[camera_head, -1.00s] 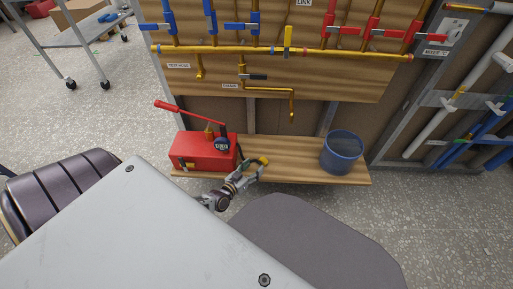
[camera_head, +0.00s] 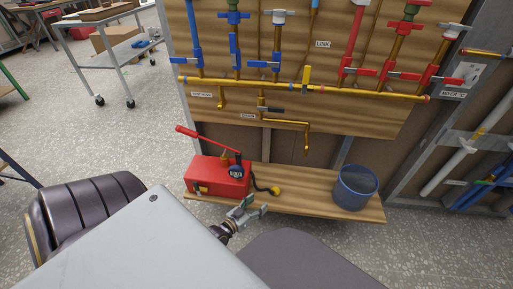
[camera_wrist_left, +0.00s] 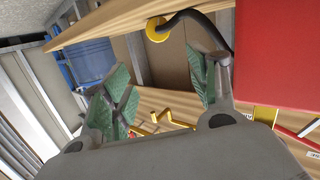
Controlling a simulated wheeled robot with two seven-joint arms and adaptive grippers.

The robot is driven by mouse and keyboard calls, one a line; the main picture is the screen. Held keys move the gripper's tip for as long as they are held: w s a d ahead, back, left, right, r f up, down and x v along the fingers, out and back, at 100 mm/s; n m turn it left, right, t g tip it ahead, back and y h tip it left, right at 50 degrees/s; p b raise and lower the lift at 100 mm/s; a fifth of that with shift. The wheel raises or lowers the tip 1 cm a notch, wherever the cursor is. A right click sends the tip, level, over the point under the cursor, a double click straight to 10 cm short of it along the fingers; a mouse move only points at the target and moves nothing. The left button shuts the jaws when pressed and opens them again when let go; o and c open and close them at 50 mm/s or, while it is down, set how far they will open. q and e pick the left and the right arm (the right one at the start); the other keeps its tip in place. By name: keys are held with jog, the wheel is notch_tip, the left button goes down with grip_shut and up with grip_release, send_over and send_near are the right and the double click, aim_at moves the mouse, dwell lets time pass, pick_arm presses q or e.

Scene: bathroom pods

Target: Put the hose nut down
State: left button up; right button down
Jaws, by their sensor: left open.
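The yellow hose nut (camera_head: 274,191) lies on the wooden shelf (camera_head: 310,203), at the end of a short black hose (camera_head: 259,187) from the red test pump (camera_head: 218,177). In the left wrist view the hose nut (camera_wrist_left: 157,30) is near the top, beyond the fingertips, with the black hose (camera_wrist_left: 190,17) behind the right finger. My left gripper (camera_head: 254,208) is open and empty at the shelf's front edge, apart from the nut. Its green-padded fingers (camera_wrist_left: 163,82) stand spread in the wrist view. My right gripper is not in view.
A blue bucket (camera_head: 355,188) stands on the shelf's right end. A yellow pipe (camera_head: 340,92) with red and blue valves runs along the wooden panel above. The shelf is bare between nut and bucket.

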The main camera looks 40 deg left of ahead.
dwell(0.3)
pick_arm(q)
jog(key=s+d+r+m+g+h, duration=0.1)
jog(key=s+d+g+h, duration=0.2)
jog(key=d, duration=0.8)
jog(key=s+d+r+m+g+h, duration=0.15)
jog(key=s+d+g, duration=0.3)
jog(key=d, duration=0.65)
jog(key=shift+s+d+r+g+y, duration=0.1)
jog(key=shift+s+r+g+y, duration=0.65)
jog(key=shift+s+r+g, duration=0.85)
jog(key=shift+s+r, duration=0.1)
jog(key=shift+s, duration=0.05)
